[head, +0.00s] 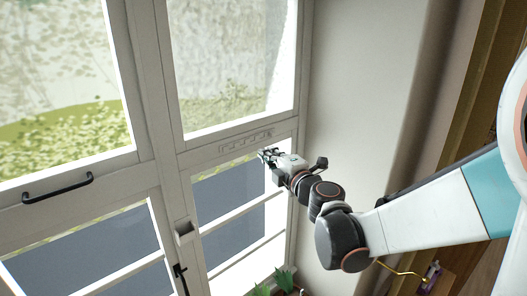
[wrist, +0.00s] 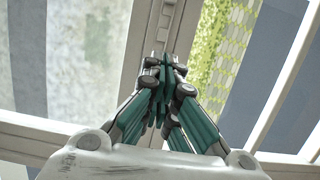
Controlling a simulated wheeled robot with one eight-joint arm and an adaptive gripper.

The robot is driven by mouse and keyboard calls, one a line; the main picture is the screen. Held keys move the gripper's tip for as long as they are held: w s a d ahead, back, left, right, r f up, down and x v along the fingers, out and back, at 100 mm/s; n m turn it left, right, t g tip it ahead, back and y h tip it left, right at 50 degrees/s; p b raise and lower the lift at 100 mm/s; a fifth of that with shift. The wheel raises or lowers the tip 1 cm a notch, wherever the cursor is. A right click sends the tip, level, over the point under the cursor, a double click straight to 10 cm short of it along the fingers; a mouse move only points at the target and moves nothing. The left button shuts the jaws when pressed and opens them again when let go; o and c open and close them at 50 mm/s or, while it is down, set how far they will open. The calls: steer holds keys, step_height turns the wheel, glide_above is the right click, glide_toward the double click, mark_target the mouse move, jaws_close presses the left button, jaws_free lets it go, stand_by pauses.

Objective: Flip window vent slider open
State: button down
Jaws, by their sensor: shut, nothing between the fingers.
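The window vent slider (head: 245,140) is a slotted strip on the white crossbar between the upper and lower panes of the right window. In the wrist view, part of the vent strip (wrist: 165,22) runs up from behind the fingertips. My gripper (head: 266,154) is at the right end of the strip, just below it in the head view. In the wrist view, my gripper (wrist: 164,62) has its teal-padded fingers together and empty, over the strip. I cannot tell whether the fingertips touch the vent. The fingers hide part of the strip.
A black handle (head: 58,188) is on the left window frame. A plant (head: 284,279) stands at the bottom, below the window. The plain wall (head: 345,90) is to the right of the window.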

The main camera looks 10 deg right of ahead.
mark_target(268, 135)
steer(key=p+x, duration=0.1)
steer(key=x, duration=0.7)
steer(key=shift+w, duration=0.1)
steer(key=d, duration=0.1)
steer(key=w+d, duration=0.1)
steer(key=d, duration=0.1)
steer(key=shift+w, duration=0.25)
steer(key=shift+w+d, duration=0.1)
steer(key=shift+d, duration=0.1)
steer(key=shift+d+f, duration=0.1)
steer(key=shift+w+d+b, duration=0.2)
steer(key=shift+w+d, duration=0.15)
steer(key=shift+d, duration=0.2)
steer(key=shift+w+d+b, duration=0.15)
steer(key=shift+w+d, duration=0.2)
steer(key=shift+d, duration=0.2)
steer(key=shift+s, duration=0.1)
steer(key=v, duration=1.1)
steer(key=shift+s, duration=0.4)
